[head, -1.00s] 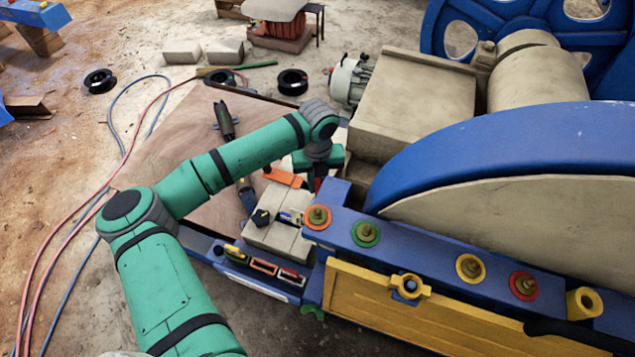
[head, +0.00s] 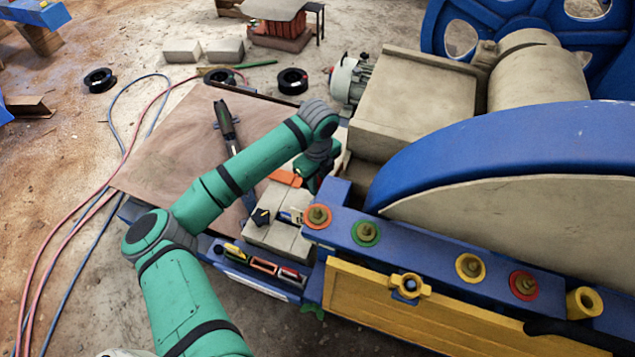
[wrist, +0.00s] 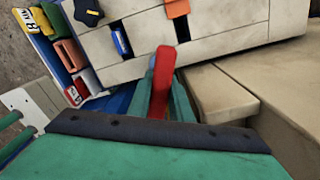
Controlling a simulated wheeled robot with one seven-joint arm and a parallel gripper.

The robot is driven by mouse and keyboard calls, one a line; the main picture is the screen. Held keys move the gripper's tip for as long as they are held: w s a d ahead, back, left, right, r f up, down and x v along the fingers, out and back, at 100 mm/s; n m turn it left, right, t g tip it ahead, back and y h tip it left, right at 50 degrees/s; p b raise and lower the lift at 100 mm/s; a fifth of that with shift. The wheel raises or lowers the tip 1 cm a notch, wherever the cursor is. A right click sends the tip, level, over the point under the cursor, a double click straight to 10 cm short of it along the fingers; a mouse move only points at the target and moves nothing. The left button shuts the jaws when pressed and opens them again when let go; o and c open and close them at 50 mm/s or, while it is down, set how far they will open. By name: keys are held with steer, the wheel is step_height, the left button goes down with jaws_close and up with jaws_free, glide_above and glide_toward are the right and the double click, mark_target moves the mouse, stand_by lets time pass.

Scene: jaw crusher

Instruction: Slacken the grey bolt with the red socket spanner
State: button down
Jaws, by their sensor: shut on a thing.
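My gripper (wrist: 162,98) is shut on a red bar-like thing, which looks like the red socket spanner (wrist: 163,75). Its far end and any socket are hidden or too small to tell. In the head view my gripper (head: 312,176) hangs tilted beside the pale blocks, left of the blue beam, and the red thing is hidden there. Several olive-brown bolts stand on the beam in coloured rings: orange (head: 317,216), green (head: 366,233), yellow (head: 470,267) and red (head: 523,285). I cannot tell which bolt is the grey one.
The pale blocks (head: 280,236) carry an orange piece (head: 283,177) and a dark knob (head: 261,217). A blue tray (head: 257,280) holds small coloured items. The blue beam (head: 430,247) and large wheel guard (head: 500,145) bound the right. A brown board (head: 170,150) lies behind my arm.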

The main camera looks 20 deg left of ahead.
steer(key=n, duration=0.4)
steer(key=shift+d+n, duration=0.1)
steer(key=shift+n, duration=2.4)
steer(key=shift+m, duration=0.3)
steer(key=c, duration=1.5)
jaws_free()
